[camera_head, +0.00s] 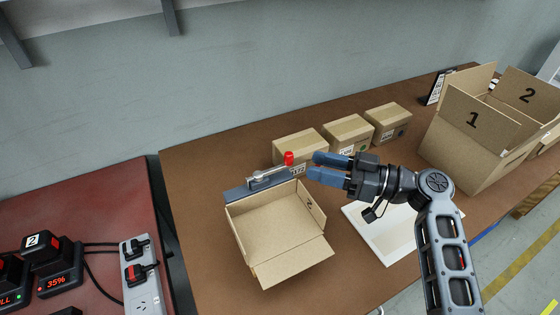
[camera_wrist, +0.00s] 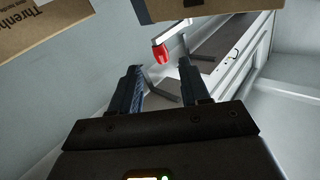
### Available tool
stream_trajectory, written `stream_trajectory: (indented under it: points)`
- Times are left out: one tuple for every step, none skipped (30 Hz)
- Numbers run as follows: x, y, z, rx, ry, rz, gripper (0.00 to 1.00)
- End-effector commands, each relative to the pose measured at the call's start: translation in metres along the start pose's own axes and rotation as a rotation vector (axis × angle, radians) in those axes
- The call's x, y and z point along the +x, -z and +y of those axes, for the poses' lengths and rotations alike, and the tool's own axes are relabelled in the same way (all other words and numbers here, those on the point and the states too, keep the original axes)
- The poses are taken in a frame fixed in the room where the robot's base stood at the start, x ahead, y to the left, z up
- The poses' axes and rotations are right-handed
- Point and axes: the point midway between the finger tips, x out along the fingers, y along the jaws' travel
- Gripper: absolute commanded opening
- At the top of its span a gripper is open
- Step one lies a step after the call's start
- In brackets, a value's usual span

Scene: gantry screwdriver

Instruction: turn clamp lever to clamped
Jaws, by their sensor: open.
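The clamp lever has a red knob (camera_head: 289,158) at the right end of a grey metal clamp (camera_head: 265,178). The clamp sits on a dark grey block at the back edge of an open cardboard box (camera_head: 279,236). My gripper (camera_head: 315,165) is open, its two blue fingers pointing left just right of the red knob. In the wrist view the red knob (camera_wrist: 161,54) appears beyond and between the open fingertips (camera_wrist: 158,68), with a pale metal arm leading to it. I see no contact between fingers and knob. Part of the clamp body is hidden by cardboard in the wrist view.
Several closed boxes (camera_head: 347,132) stand in a row behind my gripper. A white tray (camera_head: 378,243) lies below it. A red table (camera_head: 91,190) with chargers is at left. The brown tabletop left of the boxes is clear.

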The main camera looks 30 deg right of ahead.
Motion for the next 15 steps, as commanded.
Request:
stream_trajectory:
  points:
    - [0.005, 0.002, 0.0, -0.001, 0.003, 0.001, 0.46]
    - [0.008, 0.003, 0.0, 0.0, 0.002, 0.001, 0.46]
    - [0.013, 0.003, -0.001, 0.001, 0.003, 0.0, 0.46]
    - [0.017, 0.003, -0.001, 0.002, 0.003, 0.0, 0.46]
    - [0.022, 0.003, -0.001, 0.002, 0.003, 0.0, 0.46]
    - [0.029, 0.003, -0.001, 0.002, 0.004, -0.001, 0.46]
    - [0.034, 0.003, -0.001, 0.002, 0.003, -0.001, 0.46]
    - [0.038, 0.003, -0.001, 0.003, 0.003, -0.001, 0.46]
    - [0.045, 0.003, -0.001, 0.002, 0.002, -0.001, 0.46]
    - [0.049, 0.003, -0.001, 0.001, 0.002, -0.001, 0.46]
    - [0.053, 0.003, -0.001, 0.001, 0.002, -0.002, 0.46]
    - [0.058, 0.003, -0.001, 0.001, 0.001, -0.001, 0.46]
    - [0.061, 0.002, -0.001, 0.002, 0.001, -0.001, 0.46]
    - [0.065, 0.002, -0.001, 0.002, 0.002, -0.002, 0.46]
    - [0.068, 0.002, -0.001, 0.002, 0.001, -0.002, 0.46]
